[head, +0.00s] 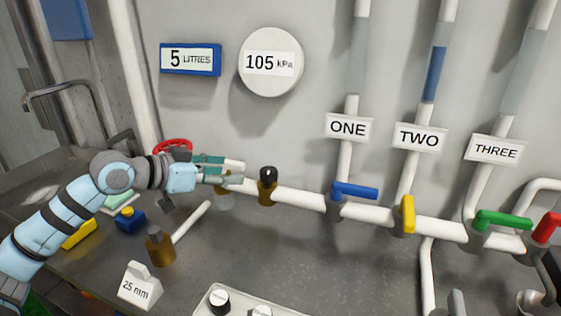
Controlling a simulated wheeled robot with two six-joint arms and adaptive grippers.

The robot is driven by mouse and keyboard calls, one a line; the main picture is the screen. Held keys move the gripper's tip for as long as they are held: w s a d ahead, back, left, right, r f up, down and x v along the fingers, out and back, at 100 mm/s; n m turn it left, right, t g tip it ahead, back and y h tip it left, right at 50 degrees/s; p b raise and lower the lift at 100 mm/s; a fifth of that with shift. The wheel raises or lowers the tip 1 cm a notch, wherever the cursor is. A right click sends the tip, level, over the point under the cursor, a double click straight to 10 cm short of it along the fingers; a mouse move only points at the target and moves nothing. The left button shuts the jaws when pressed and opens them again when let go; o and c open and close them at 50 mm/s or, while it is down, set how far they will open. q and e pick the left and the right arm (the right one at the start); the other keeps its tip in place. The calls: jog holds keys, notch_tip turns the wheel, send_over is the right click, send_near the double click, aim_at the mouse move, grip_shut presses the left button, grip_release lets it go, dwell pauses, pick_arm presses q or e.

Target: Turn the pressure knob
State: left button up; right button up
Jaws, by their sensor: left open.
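No knob is labelled as pressure. A brass fitting with a black knob (267,184) stands upright on the white pipe, below the round gauge (271,62) that reads 105 kPa. My left gripper (241,173) is open and points right. Its fingertips are a little left of the black knob, apart from it as far as I can see. A pale fitting (225,199) under the fingers is partly hidden by them. My right gripper is not in view.
A red handwheel (173,146) sits behind my left wrist. Blue (354,190), yellow (407,214), green (503,220) and red valve handles line the pipe at right. A knob panel (240,306) and a 25 mm sign (140,286) stand in front.

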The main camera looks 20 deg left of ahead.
aim_at(267, 171)
pick_arm(q)
jog(key=p+x, duration=0.1)
jog(key=x, duration=1.2)
jog(key=shift+w+d, duration=0.3)
jog(key=c, duration=1.2)
jog(key=shift+p, duration=0.3)
